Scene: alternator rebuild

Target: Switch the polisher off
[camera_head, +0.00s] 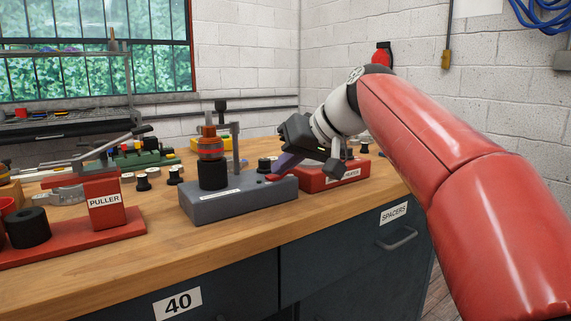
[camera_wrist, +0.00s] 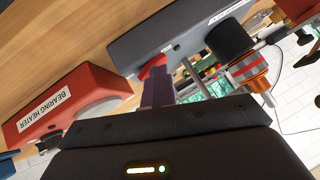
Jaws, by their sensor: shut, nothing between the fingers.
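The polisher, a grey box (camera_head: 235,204) with a label too small to read, stands near the bench front. It carries a black cylinder with an orange and copper part on top (camera_head: 210,146) and a thin upright post. A red switch part (camera_head: 275,177) is at its right end. In the wrist view the grey box (camera_wrist: 150,45) is at the top and the red part (camera_wrist: 152,70) lies just beyond my fingertips. My gripper (camera_head: 274,173) is shut and empty, its purplish fingers (camera_wrist: 157,82) at the red part. Contact and the switch's position cannot be told.
The red bearing heater (camera_wrist: 62,104) stands close by, behind my gripper in the head view (camera_head: 322,178). A red puller stand (camera_head: 104,211) is at the left. Small black and white parts lie behind the polisher. The bench's front wooden strip (camera_head: 215,233) is clear.

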